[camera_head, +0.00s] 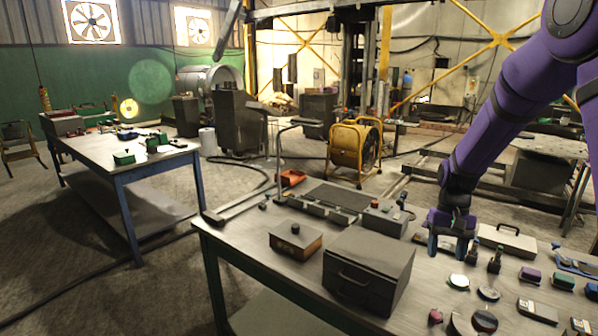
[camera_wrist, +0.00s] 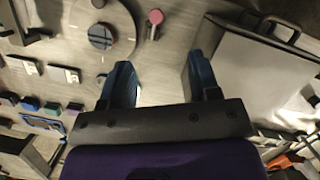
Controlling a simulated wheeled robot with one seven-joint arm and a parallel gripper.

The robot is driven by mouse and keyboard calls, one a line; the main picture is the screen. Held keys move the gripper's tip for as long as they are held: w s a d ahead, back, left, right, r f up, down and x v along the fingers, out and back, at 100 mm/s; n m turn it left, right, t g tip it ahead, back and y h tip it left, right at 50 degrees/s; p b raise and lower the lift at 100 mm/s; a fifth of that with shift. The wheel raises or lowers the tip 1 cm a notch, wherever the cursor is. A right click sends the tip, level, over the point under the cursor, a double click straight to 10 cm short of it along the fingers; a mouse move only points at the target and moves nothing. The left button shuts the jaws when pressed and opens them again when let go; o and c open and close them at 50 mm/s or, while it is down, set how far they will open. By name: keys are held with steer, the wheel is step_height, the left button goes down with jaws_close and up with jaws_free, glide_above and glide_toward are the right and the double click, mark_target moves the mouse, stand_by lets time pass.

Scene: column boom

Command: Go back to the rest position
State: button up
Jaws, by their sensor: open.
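My gripper (camera_head: 450,246) hangs from the purple arm over the right part of the near workbench (camera_head: 300,262), pointing down. In the wrist view my gripper (camera_wrist: 158,82) shows two blue fingers set wide apart, with nothing between them but bare bench top. It is open and empty. In the head view it is just right of the large grey metal box (camera_head: 370,268) and behind several small discs. How high the fingertips are above the bench is hard to tell.
A small brown box (camera_head: 296,240), a grey case (camera_head: 508,242) and several small blocks and discs crowd the bench. A second blue-legged table (camera_head: 125,160) stands left. A yellow fan (camera_head: 355,150) stands behind. Open floor lies between the tables.

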steer(key=s+a+r+t, duration=0.2)
steer(key=s+r, duration=0.3)
steer(key=r, duration=0.5)
steer(key=s+a+r+n+t, duration=0.1)
steer(key=s+r+t, duration=0.1)
steer(key=s+r, duration=0.2)
steer(key=s+a+r+n+t, duration=0.1)
steer(key=s+r, duration=0.3)
steer(key=s, duration=0.6)
steer(key=s+a+r+t+h, duration=0.1)
steer(key=s+r+t, duration=0.2)
steer(key=s, duration=0.4)
steer(key=shift+s+a+r+n, duration=0.35)
steer(key=shift+r+n, duration=0.05)
steer(key=shift+r, duration=0.25)
